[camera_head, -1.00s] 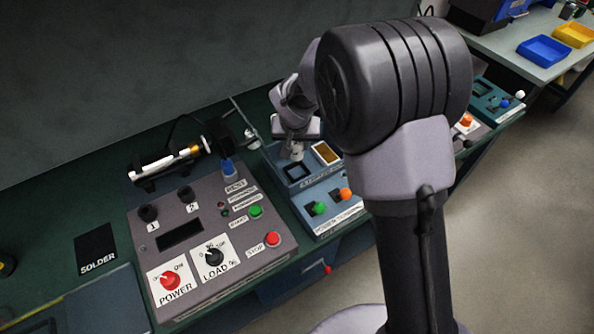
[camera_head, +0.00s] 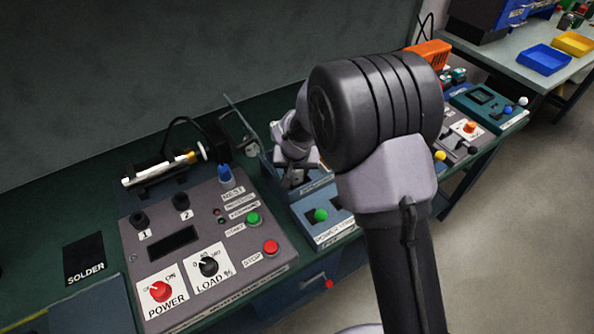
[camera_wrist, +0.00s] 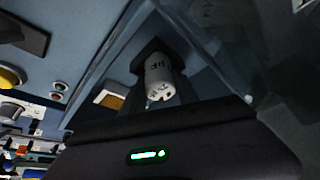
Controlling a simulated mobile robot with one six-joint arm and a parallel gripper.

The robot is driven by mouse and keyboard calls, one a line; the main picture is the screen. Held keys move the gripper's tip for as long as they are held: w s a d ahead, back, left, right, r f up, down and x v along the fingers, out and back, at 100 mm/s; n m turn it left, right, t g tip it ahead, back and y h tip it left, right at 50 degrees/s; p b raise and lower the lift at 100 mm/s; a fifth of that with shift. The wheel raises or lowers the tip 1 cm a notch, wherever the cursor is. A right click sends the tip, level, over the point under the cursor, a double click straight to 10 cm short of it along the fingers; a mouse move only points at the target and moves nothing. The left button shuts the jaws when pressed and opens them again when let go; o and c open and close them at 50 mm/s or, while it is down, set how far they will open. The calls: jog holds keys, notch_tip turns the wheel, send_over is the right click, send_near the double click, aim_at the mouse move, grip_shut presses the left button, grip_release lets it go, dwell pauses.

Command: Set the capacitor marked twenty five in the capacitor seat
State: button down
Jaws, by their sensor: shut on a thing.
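A pale cylindrical capacitor (camera_wrist: 161,80) shows in the wrist view between the two dark fingers of my gripper (camera_wrist: 161,90), which is shut on it. Part of a "uF" marking shows on its side; the number cannot be read. Its near end has small dark marks. A dark square seat (camera_wrist: 150,50) on the blue panel lies right behind the capacitor's far end; I cannot tell whether that end is inside it. In the head view my gripper is over the blue station (camera_head: 330,232), and my arm hides the capacitor and most of the seat.
A grey control box (camera_head: 190,275) with knobs and buttons stands left of the blue station. A green button (camera_head: 320,215) is on the station's front. More consoles (camera_head: 490,105) stand to the right.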

jog(key=shift+s+d+f, duration=0.15)
jog(key=shift+s+f, duration=0.15)
jog(key=shift+f, duration=0.3)
jog(key=c, duration=0.9)
grip_release()
jog(key=shift+s, duration=0.1)
jog(key=shift+c, duration=0.2)
jog(key=shift+r, duration=0.25)
jog(key=w+p+v, duration=0.1)
jog(key=p+v, duration=0.4)
jog(key=v, duration=0.7)
jog(key=s+d+r+m, duration=0.1)
jog(key=s+d+r, duration=0.3)
jog(key=r, duration=0.2)
jog(key=s+d+r+m, duration=0.1)
jog(key=s+d+r, duration=0.35)
jog(key=r, duration=0.25)
jog(key=s+d+r+m+y, duration=0.1)
jog(key=s+d+r, duration=0.1)
jog(key=s, duration=0.7)
jog(key=s+d+r+m+t+y, duration=0.1)
jog(key=s+r, duration=0.2)
jog(key=s, duration=0.6)
jog(key=shift+d, duration=0.35)
